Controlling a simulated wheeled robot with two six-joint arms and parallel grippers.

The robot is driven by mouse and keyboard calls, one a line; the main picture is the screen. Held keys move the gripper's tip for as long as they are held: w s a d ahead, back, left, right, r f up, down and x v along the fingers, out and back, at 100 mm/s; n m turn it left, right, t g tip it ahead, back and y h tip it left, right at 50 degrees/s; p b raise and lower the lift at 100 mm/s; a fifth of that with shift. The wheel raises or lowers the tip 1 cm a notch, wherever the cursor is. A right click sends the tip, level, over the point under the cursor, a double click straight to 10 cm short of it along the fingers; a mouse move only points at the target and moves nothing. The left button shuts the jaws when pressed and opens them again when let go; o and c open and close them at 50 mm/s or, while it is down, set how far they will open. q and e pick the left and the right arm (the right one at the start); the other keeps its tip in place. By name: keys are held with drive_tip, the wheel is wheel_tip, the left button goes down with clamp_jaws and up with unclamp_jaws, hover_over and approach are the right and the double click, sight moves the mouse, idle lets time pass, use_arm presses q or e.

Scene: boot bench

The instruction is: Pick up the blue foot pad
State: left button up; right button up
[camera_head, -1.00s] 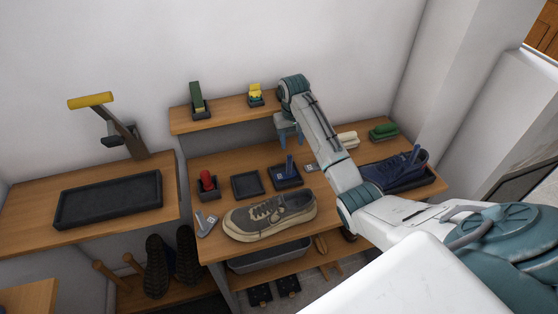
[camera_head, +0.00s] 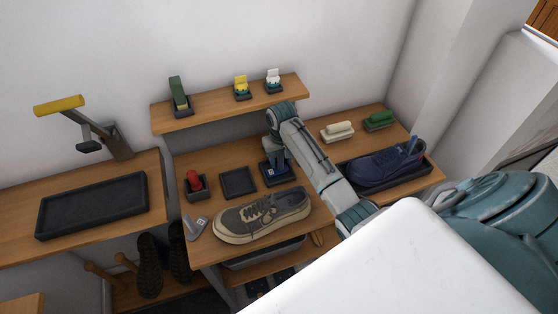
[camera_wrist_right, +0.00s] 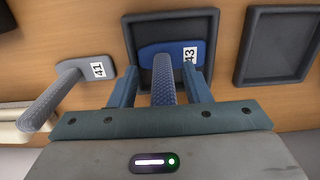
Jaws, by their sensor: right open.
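The blue foot pad (camera_wrist_right: 178,53) bears a white "43" label and a ribbed upright handle. It sits in a black square tray (camera_wrist_right: 136,24); in the head view this tray (camera_head: 268,180) stands behind the grey shoe. My right gripper (camera_wrist_right: 167,80) is open, with its fingers on either side of the handle. In the head view my right gripper (camera_head: 279,158) is down over the pad, hiding much of it. Whether the fingers touch the handle I cannot tell. My left gripper is not in view.
A grey foot pad labelled "41" (camera_wrist_right: 72,84) lies beside the tray. An empty tray (camera_wrist_right: 283,45) is on its other side. A grey shoe (camera_head: 262,214), a red-handled item (camera_head: 194,183) and a blue shoe (camera_head: 384,166) stand nearby. A shelf (camera_head: 221,105) runs behind.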

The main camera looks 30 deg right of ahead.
drive_tip(key=shift+s+a+r, duration=0.2)
drive_tip(key=shift+a+r, duration=0.05)
drive_tip(key=c, duration=0.5)
drive_tip(key=shift+s+a+r, duration=0.1)
drive_tip(key=c, duration=0.3)
clamp_jaws()
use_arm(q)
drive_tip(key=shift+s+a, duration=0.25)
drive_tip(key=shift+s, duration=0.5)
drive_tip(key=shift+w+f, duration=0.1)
